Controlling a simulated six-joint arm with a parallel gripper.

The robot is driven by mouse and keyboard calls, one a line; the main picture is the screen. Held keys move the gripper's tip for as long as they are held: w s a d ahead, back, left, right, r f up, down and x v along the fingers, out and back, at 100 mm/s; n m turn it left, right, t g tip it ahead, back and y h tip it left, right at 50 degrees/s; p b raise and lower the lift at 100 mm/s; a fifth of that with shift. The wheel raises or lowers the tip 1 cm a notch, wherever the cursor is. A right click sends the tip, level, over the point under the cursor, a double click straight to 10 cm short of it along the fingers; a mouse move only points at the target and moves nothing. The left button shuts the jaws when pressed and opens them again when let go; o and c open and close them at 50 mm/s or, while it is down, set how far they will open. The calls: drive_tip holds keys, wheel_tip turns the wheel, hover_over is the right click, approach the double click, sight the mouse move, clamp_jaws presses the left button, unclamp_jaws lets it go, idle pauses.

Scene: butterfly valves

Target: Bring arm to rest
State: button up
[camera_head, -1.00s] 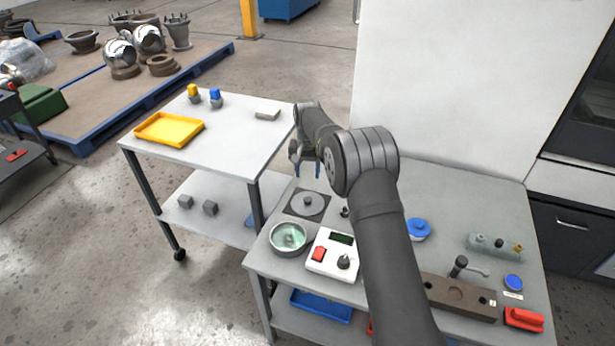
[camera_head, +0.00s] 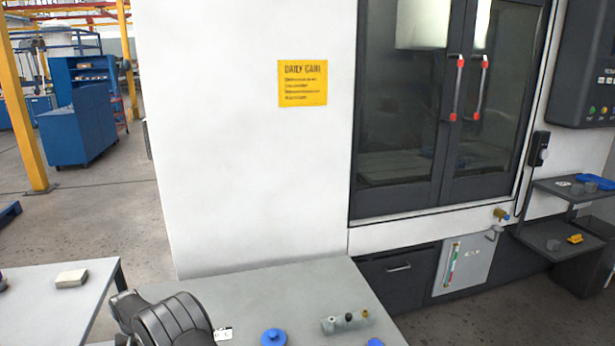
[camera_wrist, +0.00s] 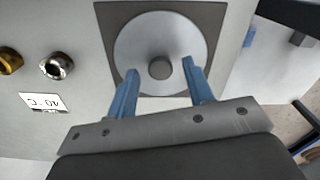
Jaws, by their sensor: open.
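My gripper (camera_wrist: 160,90) shows in the wrist view with its two blue fingers apart and nothing between them. Beyond the fingertips is a round light-grey disc (camera_wrist: 135,45) with a darker central knob (camera_wrist: 160,68), set on a dark square plate (camera_wrist: 215,14). The fingers overlap the disc's near edge in the picture; I cannot tell their height above it. In the head view only part of my arm shows at the bottom, and the gripper is out of frame.
The grey workbench (camera_head: 250,290) carries a blue round part (camera_head: 273,337) and a grey-green block with fittings (camera_head: 347,321). A side table (camera_head: 50,310) holds a pale block (camera_head: 71,278). A white machine (camera_head: 240,150) with dark doors stands behind.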

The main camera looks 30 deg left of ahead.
drive_tip(key=shift+r, duration=1.35)
drive_tip(key=shift+f, duration=0.15)
